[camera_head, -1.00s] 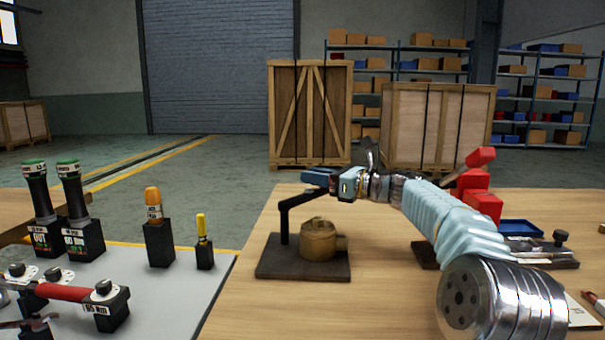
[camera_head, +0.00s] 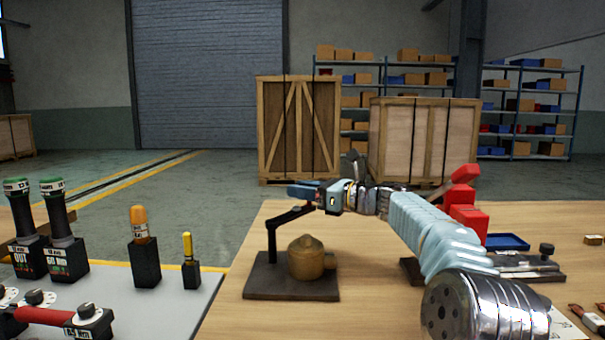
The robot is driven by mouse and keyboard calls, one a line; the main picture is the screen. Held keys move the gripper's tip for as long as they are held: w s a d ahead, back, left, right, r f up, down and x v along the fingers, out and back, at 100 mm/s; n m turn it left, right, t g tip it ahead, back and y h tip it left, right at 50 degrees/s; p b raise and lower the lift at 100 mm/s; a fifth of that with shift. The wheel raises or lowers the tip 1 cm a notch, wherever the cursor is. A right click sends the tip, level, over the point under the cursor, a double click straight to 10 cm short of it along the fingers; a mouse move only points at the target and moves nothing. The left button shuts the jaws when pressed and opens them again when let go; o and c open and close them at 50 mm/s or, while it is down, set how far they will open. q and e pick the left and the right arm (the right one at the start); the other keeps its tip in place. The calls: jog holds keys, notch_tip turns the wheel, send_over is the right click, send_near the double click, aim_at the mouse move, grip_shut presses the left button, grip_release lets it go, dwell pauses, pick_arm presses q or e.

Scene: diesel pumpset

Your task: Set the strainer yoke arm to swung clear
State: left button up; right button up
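The strainer yoke arm (camera_head: 289,217) is a thin black bar running right and back from the top of a black upright post, which stands on a dark base plate (camera_head: 262,288). A tan, domed strainer body (camera_head: 307,262) sits on the plate beside the post. The bar's far end reaches up to my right gripper, above and behind the strainer's top. My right gripper (camera_head: 303,191) has dark blue fingers at or touching that end; whether they are closed on it is too small to tell. My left gripper is out of view.
Left, a grey mat (camera_head: 150,310) holds black-handled tools (camera_head: 60,225), orange and yellow ones, and a red-handled bar (camera_head: 50,315). Wood between mat and strainer is clear.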

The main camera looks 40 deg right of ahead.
aim_at(303, 211)
jog(key=s+a+r, duration=0.9)
jog(key=s+r, duration=0.2)
jog(key=r, duration=0.1)
jog(key=shift+r, duration=0.1)
